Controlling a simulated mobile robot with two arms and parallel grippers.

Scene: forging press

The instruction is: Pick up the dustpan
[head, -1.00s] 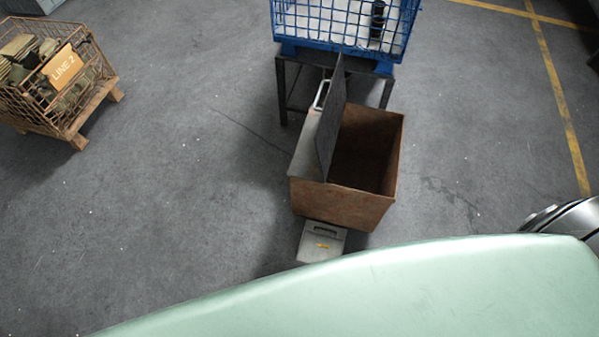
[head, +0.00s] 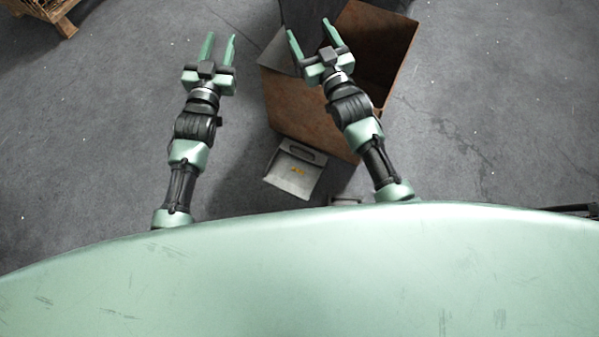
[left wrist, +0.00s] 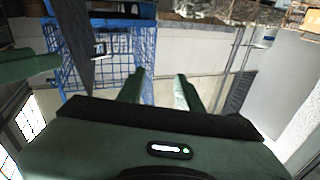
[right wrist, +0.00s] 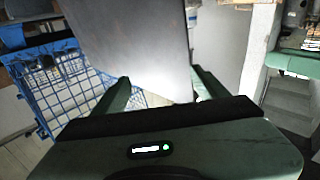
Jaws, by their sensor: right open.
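A light grey, pan-like thing with a dark grip slot and an orange mark (head: 295,170), seemingly the dustpan, is on the floor in the head view. It is at the near side of the rusty bin, between my two arms and close to my body. My left gripper (head: 219,40) is open and empty, above the floor left of the bin. My right gripper (head: 311,40) is open and empty, over the bin's left part. Both grippers point away from me, past the grey thing. Neither wrist view shows it clearly.
The rusty open bin (head: 310,115) stands just beyond the grey thing, with a dark upright panel (head: 308,15). A wooden pallet (head: 68,22) is at the far left. A blue wire cage (left wrist: 105,50) shows in the left wrist view. Floor at the left is clear.

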